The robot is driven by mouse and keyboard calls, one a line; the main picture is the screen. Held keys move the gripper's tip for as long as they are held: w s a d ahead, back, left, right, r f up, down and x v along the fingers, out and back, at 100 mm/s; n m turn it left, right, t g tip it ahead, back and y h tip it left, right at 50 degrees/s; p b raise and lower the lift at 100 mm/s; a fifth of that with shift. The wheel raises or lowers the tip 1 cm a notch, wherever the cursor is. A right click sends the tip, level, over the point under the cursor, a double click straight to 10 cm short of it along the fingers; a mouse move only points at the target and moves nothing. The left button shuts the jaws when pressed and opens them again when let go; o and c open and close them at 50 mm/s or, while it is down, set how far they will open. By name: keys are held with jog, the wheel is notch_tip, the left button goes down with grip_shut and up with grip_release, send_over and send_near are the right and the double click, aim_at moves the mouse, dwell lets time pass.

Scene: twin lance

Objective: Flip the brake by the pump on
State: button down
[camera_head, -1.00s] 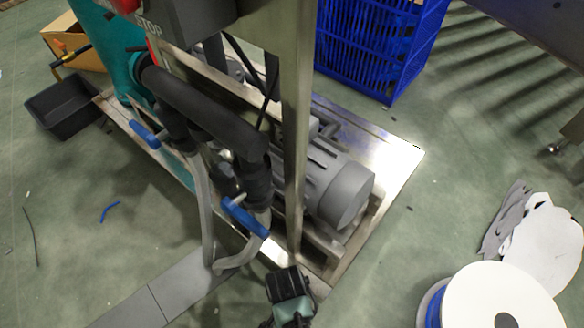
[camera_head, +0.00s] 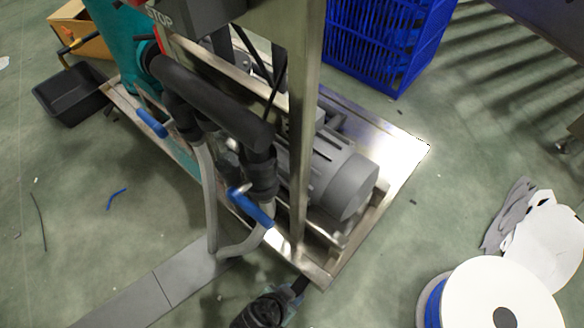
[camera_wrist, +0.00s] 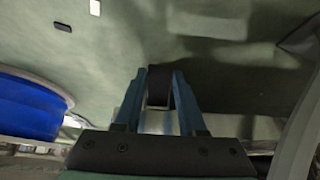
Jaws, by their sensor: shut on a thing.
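The pump (camera_head: 335,180) is a grey finned motor on a metal base plate, right of a steel post. A blue-handled lever (camera_head: 254,209) sits on the pipework just left of the pump and slants down to the right. A second blue-handled lever (camera_head: 152,122) is farther left on the pipes. I cannot tell which is the brake. My gripper (camera_head: 292,290) is low at the bottom of the head view, below the nearer lever and apart from it. In the wrist view its two blue fingers close on a small dark block (camera_wrist: 158,86), which I cannot identify.
A blue crate (camera_head: 385,40) stands behind the pump. A white-faced spool (camera_head: 490,295) stands at lower right, near scattered pale sheets (camera_head: 540,225). A black bin (camera_head: 70,97) is at left. A grey floor strip (camera_head: 150,290) runs left of my gripper. Open green floor lies around.

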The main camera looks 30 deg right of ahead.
jog(key=shift+c, duration=2.4)
grip_release()
jog(key=p+v, duration=0.9)
jog(key=v, duration=0.4)
